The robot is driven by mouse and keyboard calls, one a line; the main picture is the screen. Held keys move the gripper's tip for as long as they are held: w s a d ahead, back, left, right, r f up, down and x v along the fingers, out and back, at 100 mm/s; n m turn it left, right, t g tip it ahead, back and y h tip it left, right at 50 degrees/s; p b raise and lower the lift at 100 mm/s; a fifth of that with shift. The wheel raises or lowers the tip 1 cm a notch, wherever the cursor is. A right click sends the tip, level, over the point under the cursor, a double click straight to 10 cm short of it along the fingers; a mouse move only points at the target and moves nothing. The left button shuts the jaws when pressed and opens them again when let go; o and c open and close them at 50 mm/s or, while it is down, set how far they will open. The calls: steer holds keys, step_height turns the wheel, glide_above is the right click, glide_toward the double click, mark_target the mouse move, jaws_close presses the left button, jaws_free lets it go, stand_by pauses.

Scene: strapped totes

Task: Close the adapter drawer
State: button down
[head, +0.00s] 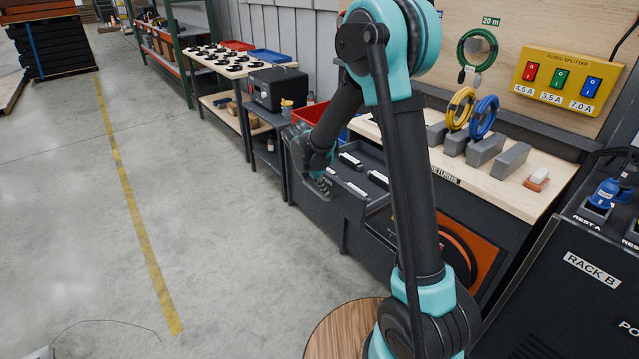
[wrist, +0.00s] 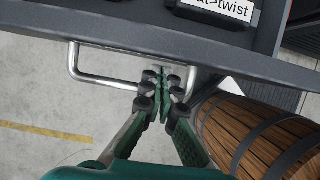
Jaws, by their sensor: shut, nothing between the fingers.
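The adapter drawer (head: 347,200) stands pulled out from the dark workbench in the head view, with several labelled black adapters (head: 351,160) lying inside. In the wrist view its grey front edge (wrist: 130,32) crosses the top, and a silver bar handle (wrist: 74,62) sticks out from it. One adapter (wrist: 215,12) shows a label ending in "twist". My gripper (wrist: 164,92) is shut and empty, its fingertips together at the right part of the handle, close to the drawer front. Whether they touch the handle or the front, I cannot tell. In the head view my gripper (head: 322,188) is at the drawer's outer end.
A wooden barrel (wrist: 255,135) stands below right of the gripper; its round top (head: 335,325) shows in the head view. Rack B (head: 570,290) is at right. A shelf bench (head: 240,68) stands beyond the drawer. The floor left of the drawer is clear.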

steer(key=shift+w+d+f, duration=0.1)
steer(key=shift+f, duration=0.25)
steer(key=w+d, duration=0.6)
steer(key=d, duration=0.2)
steer(key=w+d, duration=0.6)
steer(key=d, duration=0.2)
steer(key=w+d, duration=0.6)
steer(key=d, duration=0.2)
steer(key=shift+d, duration=0.4)
steer(key=shift+w+d, duration=0.15)
steer(key=shift+d, duration=0.05)
steer(key=shift+d+r, duration=0.1)
steer(key=shift+r, duration=0.05)
